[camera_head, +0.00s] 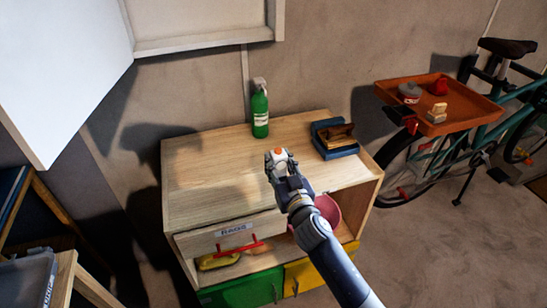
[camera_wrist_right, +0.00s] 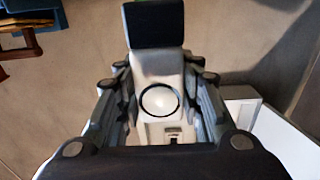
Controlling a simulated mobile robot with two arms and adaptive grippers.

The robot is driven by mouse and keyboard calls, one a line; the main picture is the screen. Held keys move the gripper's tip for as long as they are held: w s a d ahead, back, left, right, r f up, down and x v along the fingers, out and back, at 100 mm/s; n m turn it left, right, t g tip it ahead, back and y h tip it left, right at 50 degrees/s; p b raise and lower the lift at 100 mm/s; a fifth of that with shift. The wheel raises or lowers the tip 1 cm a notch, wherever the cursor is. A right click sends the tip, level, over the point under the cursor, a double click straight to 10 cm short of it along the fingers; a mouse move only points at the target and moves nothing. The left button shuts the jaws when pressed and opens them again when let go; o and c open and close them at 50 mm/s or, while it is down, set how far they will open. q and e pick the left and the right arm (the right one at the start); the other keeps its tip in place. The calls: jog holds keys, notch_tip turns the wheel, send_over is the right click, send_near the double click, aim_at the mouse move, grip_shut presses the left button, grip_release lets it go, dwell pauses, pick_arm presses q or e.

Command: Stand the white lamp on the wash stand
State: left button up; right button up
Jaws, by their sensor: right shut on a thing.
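The white lamp (camera_wrist_right: 158,68) is between the fingers of my right gripper (camera_wrist_right: 160,100) in the wrist view, with a dark panel at its far end. In the head view my right gripper (camera_head: 279,165) is shut on it over the wooden wash stand (camera_head: 205,180); only a small whitish part with an orange spot shows there. I cannot tell whether the lamp touches the top. My left gripper is not in view.
A green bottle (camera_head: 260,112) stands at the back of the top, and a blue tray (camera_head: 335,153) with brown things lies at the right. The left part is bare. A drawer (camera_head: 230,232) with a red handle is below. A bicycle (camera_head: 485,140) with an orange tray (camera_head: 450,92) stands right.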

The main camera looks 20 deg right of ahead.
aim_at(284, 177)
jog(key=shift+w+d+f+b, duration=0.1)
jog(key=shift+w+f+b, duration=0.15)
jog(key=shift+w+f, duration=0.65)
jog(key=shift+w+d+f+b, duration=0.1)
jog(key=shift+w+f+b, duration=0.25)
jog(key=shift+w, duration=0.9)
jog(key=shift+w+d+f+b, duration=0.1)
jog(key=shift+w+f+b, duration=0.05)
jog(key=shift+w+f, duration=0.8)
jog(key=shift+w+r, duration=0.1)
jog(key=shift+r, duration=0.05)
jog(key=o, duration=1.1)
jog(key=shift+o, duration=0.2)
jog(key=s, duration=1.2)
jog(key=shift+d, duration=0.15)
